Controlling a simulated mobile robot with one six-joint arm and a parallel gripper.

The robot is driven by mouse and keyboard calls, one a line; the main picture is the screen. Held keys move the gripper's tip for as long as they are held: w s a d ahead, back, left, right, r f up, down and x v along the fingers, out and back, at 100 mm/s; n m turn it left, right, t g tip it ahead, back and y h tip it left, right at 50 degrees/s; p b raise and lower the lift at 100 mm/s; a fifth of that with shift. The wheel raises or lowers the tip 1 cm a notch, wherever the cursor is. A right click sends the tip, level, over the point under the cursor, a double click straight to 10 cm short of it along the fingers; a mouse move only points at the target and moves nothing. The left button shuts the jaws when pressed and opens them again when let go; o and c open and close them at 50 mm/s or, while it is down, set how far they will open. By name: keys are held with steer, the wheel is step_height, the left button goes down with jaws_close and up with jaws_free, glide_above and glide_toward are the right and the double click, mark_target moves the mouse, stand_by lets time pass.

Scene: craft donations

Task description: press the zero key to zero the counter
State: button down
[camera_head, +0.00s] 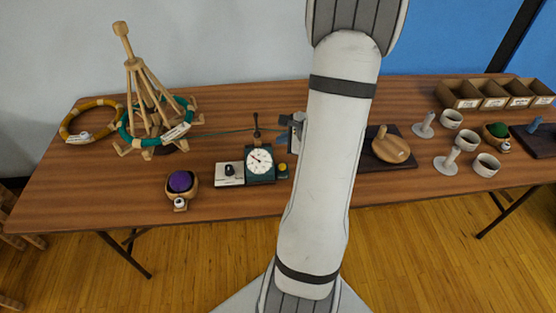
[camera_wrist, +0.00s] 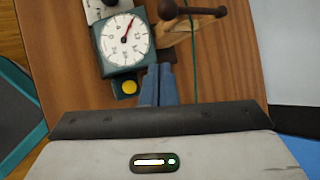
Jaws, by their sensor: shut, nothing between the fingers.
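The counter (camera_head: 260,163) is a dark green box with a white round dial and a red hand, standing near the table's front edge. It also shows in the wrist view (camera_wrist: 125,41). The zero key looks to be the round yellow button (camera_wrist: 129,87) on a small green block beside the dial; it shows in the head view too (camera_head: 282,168). My gripper (camera_wrist: 158,70) is shut and empty, its blue-grey fingertips beside the yellow key and apart from it in the picture. In the head view my arm hides much of the gripper. The height gap cannot be told.
A white plate with a black knob (camera_head: 229,173) adjoins the counter. A purple ball of yarn in a wooden holder (camera_head: 181,184) stands to the left, and a wooden yarn winder (camera_head: 143,90) behind it. A dark board with a wooden piece (camera_head: 391,148) lies to the right.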

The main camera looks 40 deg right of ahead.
steer(key=shift+s+d+f+m, duration=0.15)
steer(key=shift+d+f+m, duration=0.15)
steer(key=shift+d, duration=0.15)
steer(key=b, duration=0.6)
glide_above(285, 167)
step_height(285, 167, down, 8)
steer(key=shift+s+r, duration=0.1)
steer(key=shift+f+b, duration=0.45)
steer(key=shift+b, duration=0.25)
steer(key=shift+f, duration=0.15)
stand_by(1.1)
steer(key=shift+f+b, duration=0.3)
steer(key=shift+b, duration=0.4)
